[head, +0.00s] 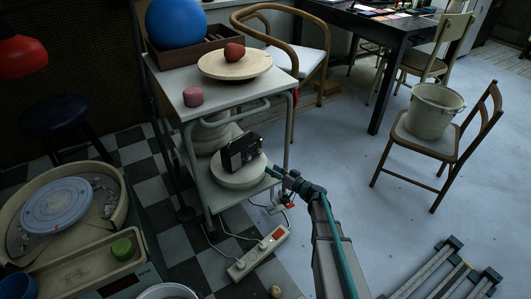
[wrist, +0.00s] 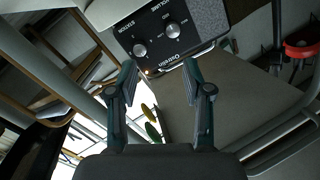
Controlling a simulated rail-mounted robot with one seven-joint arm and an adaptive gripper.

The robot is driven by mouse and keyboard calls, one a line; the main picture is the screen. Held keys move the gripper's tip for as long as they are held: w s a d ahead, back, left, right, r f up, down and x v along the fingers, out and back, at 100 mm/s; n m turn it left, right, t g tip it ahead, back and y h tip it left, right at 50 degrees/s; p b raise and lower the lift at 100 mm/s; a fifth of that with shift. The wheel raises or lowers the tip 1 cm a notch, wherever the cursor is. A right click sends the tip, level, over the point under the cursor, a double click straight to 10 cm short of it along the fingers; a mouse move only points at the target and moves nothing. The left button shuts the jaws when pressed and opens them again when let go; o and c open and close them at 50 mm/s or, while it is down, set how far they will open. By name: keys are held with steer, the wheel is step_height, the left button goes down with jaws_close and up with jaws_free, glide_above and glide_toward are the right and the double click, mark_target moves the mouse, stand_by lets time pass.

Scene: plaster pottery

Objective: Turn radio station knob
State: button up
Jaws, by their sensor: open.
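The dark radio (head: 241,154) stands on a round pale plaster piece (head: 238,174) on the trolley's lower level. In the wrist view, the radio's speckled dark face (wrist: 205,22) fills the top middle. It carries the station knob (wrist: 139,50), beside the word STATION, and the volume knob (wrist: 172,30), near the word VOLUME. My gripper (wrist: 158,78) is open and empty, its two fingers spread below the radio face. The station knob lies just beyond the fingertips, with no visible contact. In the head view, my gripper (head: 274,171) is right of the radio, partly blurred against the trolley.
The trolley (head: 215,98) has a metal frame with posts near my gripper. A power strip (head: 258,254) with cables lies on the floor below. Open floor is to the right.

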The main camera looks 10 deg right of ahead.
mark_target(260, 152)
steer(key=shift+n+t+h, duration=0.7)
steer(key=shift+n+h, duration=0.1)
steer(key=shift+h, duration=0.1)
steer(key=w+a, duration=0.1)
steer(key=w, duration=0.2)
steer(key=w+a+b, duration=0.1)
steer(key=w, duration=0.3)
steer(key=w+a, duration=0.1)
steer(key=w, duration=0.3)
steer(key=shift+r+b, duration=0.15)
steer(key=shift+b, duration=0.25)
steer(key=shift+c, duration=0.2)
jaws_close()
